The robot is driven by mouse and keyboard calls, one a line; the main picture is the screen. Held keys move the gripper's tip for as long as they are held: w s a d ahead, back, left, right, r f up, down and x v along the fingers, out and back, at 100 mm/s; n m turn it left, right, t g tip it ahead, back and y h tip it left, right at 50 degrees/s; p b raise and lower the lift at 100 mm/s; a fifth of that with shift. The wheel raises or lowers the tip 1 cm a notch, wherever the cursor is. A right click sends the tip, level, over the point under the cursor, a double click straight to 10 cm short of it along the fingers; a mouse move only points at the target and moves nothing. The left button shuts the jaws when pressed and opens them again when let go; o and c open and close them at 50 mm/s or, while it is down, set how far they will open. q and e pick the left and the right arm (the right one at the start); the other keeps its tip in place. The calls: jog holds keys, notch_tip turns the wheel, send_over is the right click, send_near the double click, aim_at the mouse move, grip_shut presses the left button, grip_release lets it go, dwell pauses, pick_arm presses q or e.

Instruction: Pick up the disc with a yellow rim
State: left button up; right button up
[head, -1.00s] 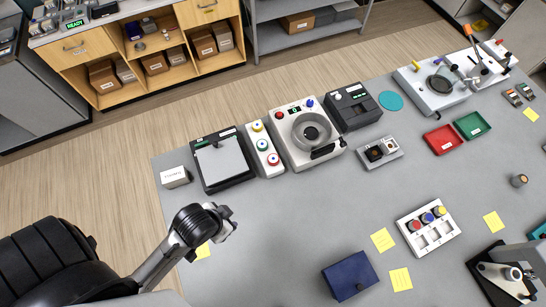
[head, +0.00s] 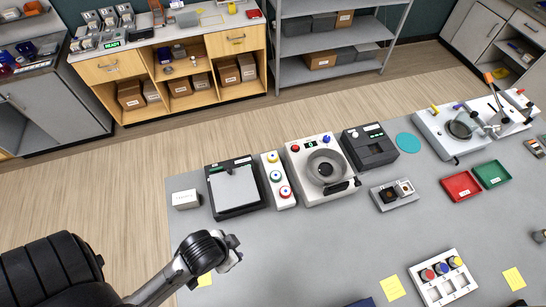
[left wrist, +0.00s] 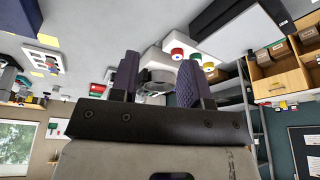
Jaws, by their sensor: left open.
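A narrow white strip (head: 268,191) on the grey table holds three round discs with coloured rims. The disc with a yellow rim (head: 273,159) is at its far end, with a green-rimmed disc (head: 276,176) and a red-rimmed disc (head: 284,191) nearer. My left gripper (head: 234,256) is over the table, nearer than the strip and to its left, apart from the discs. In the left wrist view its two fingers (left wrist: 158,82) are spread and no held object shows between them. Coloured discs show beyond them there. My right gripper is not in view.
A black-framed grey pad (head: 234,187) stands left of the strip, and a white machine with a round bowl (head: 305,185) stands right. A white tray (head: 445,292) with red, blue and yellow round pieces lies at the front right.

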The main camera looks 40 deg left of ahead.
pick_arm(q)
jog(key=shift+d, duration=0.1)
jog(key=shift+o, duration=0.4)
jog(key=shift+o, duration=0.8)
jog(key=o, duration=0.5)
jog(key=shift+a, duration=0.2)
